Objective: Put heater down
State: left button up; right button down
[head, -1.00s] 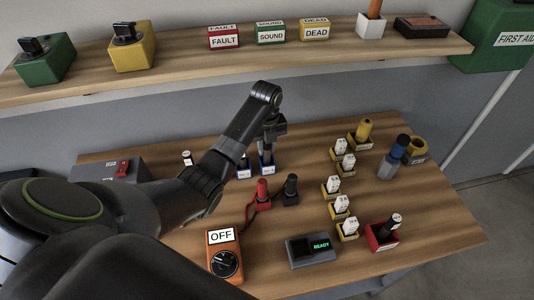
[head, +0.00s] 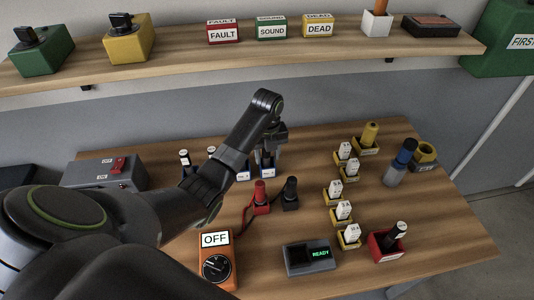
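My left gripper (head: 274,133) points down over the back middle of the bench, just above a blue holder (head: 267,171) with a white label. A dark upright piece with a pale label (head: 267,157) stands in or just over this holder, directly under the gripper. The fingers are too small and dark to show whether they are open or shut on it. Which piece is the heater is not marked. Similar dark-topped pieces (head: 184,157) stand in blue holders to the left, partly behind my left arm. My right gripper is not in view.
A red plug (head: 260,193) and a black plug (head: 290,190) stand in front of the gripper. Several white-topped pieces in yellow holders (head: 352,242) line the right. A shelf (head: 180,52) runs behind.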

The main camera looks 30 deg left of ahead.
pick_arm(q)
jog(key=shift+r, duration=0.5)
notch_tip(320, 180, up, 6)
jog(key=shift+f+p, duration=0.1)
jog(key=shift+p, duration=0.6)
jog(key=shift+r+p, duration=0.55)
jog(key=shift+r, duration=0.05)
